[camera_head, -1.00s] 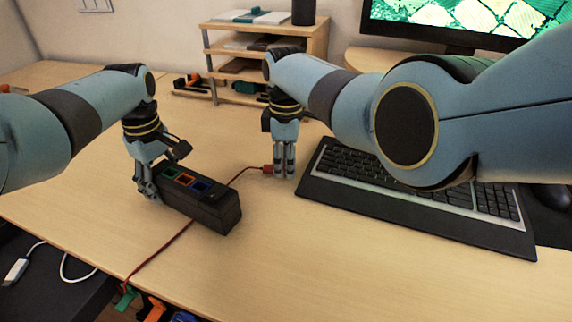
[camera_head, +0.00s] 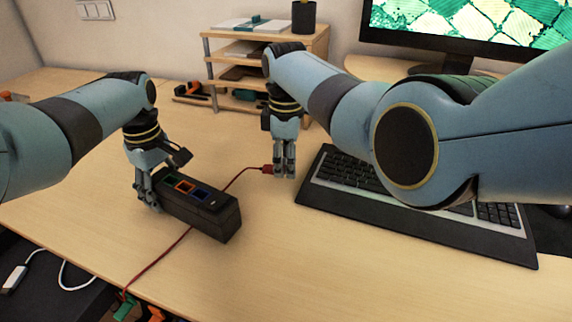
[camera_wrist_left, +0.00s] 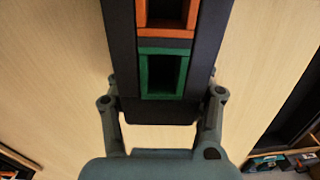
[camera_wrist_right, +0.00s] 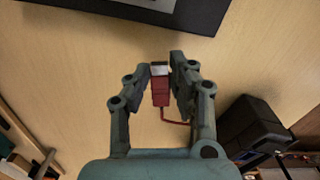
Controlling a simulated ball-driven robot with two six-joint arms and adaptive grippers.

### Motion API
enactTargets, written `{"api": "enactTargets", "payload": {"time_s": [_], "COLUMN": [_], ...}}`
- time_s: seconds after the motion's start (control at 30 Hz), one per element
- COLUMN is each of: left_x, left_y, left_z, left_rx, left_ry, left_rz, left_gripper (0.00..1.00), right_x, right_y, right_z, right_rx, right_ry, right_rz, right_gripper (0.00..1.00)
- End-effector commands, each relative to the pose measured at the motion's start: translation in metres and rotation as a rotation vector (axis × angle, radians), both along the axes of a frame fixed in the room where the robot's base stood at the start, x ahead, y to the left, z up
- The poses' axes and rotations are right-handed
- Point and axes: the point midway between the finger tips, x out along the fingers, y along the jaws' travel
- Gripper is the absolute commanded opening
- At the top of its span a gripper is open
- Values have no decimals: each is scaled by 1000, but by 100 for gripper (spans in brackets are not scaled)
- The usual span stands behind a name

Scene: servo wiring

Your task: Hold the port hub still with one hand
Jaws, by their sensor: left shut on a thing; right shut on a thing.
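The port hub (camera_head: 213,212) is a long black block lying on the desk, with green, orange and blue framed ports on top. My left gripper (camera_head: 148,197) is shut on the hub's far-left end. In the left wrist view the hub (camera_wrist_left: 160,108) lies between my left fingers, with the green and orange ports showing. My right gripper (camera_head: 284,172) is shut on a red connector (camera_head: 267,169) with a red cable, right of the hub and apart from it. In the right wrist view the red connector (camera_wrist_right: 160,92) shows its metal tip between the fingers.
The red cable (camera_head: 160,257) runs past the hub and over the desk's front edge, near a green connector (camera_head: 124,308). A black keyboard (camera_head: 420,222) lies to the right. A wooden shelf (camera_head: 262,45) stands at the back. The front middle of the desk is clear.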

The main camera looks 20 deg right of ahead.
Motion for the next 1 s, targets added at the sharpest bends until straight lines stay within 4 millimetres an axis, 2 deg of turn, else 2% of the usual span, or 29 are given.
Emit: {"api": "enactTargets", "payload": {"time_s": [0.27,1.0], "left_x": [0,0], "left_y": [0,0], "left_z": [0,0], "left_rx": [0,0], "left_ry": [0,0], "left_rz": [0,0], "left_gripper": [13,13], "right_x": [0,0], "right_y": [0,0], "right_z": [5,41], "right_rx": [1,1], "right_ry": [-1,-1], "right_rz": [0,0], "right_gripper": [0,0]}}
